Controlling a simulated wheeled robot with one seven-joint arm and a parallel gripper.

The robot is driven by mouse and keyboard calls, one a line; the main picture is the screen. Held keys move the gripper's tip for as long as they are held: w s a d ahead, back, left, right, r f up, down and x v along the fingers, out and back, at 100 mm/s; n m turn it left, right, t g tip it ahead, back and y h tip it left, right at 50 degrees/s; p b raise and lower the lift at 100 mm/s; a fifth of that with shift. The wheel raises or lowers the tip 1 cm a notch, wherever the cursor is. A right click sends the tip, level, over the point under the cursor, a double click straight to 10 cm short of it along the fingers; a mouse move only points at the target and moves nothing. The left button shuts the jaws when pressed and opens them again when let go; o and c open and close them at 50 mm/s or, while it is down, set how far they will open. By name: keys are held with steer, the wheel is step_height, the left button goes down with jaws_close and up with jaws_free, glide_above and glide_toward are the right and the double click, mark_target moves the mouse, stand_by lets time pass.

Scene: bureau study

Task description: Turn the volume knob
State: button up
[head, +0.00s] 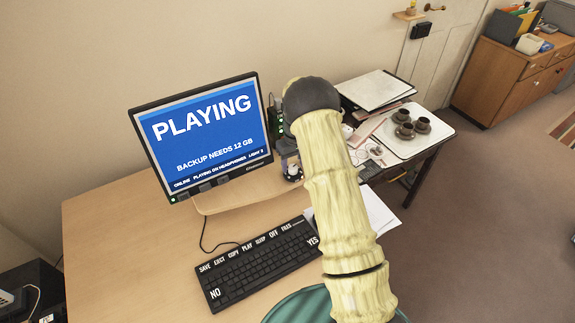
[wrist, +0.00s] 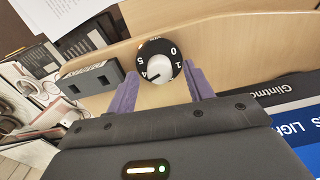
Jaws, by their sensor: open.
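The volume knob (wrist: 158,66) is a round black dial with a white cap, on the wooden stand below the monitor. The digits 0, 1, 4 and 5 show around it in the wrist view, and a dark mark on the cap points to the lower left, near the 4. My gripper (wrist: 160,72) is open, with one purple finger on each side of the knob; I cannot tell whether either touches it. In the head view the knob (head: 293,173) is small and partly hidden, just below my gripper (head: 289,162).
The monitor (head: 205,130) reads PLAYING, BACKUP NEEDS 12 GB. A keyboard (head: 258,262) with labelled keys lies in front. In the wrist view a grey block with two ports (wrist: 92,80) stands left of the knob. A side table (head: 437,143) with several dark cups stands to the right.

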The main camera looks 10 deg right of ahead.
steer(key=shift+f, duration=0.85)
